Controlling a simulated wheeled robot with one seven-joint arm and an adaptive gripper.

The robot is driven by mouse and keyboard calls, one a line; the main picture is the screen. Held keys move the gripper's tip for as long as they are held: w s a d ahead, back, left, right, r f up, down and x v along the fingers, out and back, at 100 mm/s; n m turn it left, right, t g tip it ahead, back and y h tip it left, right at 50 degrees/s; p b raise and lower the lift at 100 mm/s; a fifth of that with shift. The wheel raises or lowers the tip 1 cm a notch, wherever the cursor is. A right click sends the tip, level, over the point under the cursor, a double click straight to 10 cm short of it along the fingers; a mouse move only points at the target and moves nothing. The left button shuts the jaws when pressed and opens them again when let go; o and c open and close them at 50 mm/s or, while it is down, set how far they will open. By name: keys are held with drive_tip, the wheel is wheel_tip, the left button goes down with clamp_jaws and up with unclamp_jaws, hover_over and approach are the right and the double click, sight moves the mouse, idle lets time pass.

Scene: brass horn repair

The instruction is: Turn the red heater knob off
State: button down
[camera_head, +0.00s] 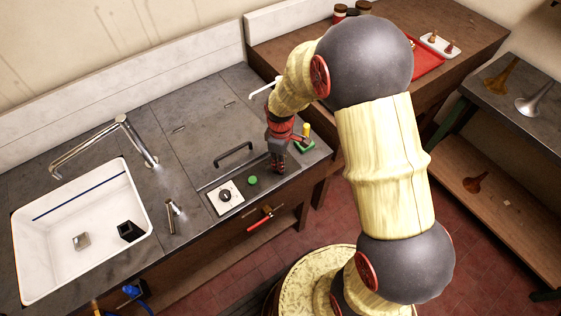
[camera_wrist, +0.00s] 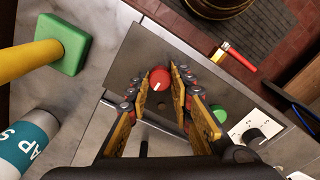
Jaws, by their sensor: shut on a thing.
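The red heater knob (camera_wrist: 160,78) is round, with a small white mark on its lower left edge in the wrist view. It sits on a dark grey panel (camera_wrist: 126,62). My gripper (camera_wrist: 164,72) has one finger on each side of the knob and is shut on it.
A green knob (camera_head: 253,180) and a black dial (camera_head: 225,196) on a white plate are left of my gripper. A red-handled valve (camera_head: 260,221) is on the counter front. A green block (camera_wrist: 62,42) and a bottle (camera_wrist: 32,142) stand close by. A white sink (camera_head: 40,250) lies left.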

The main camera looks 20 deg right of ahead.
drive_tip(key=c, duration=1.7)
unclamp_jaws()
drive_tip(key=shift+o, duration=0.6)
wheel_tip(320, 180, up, 12)
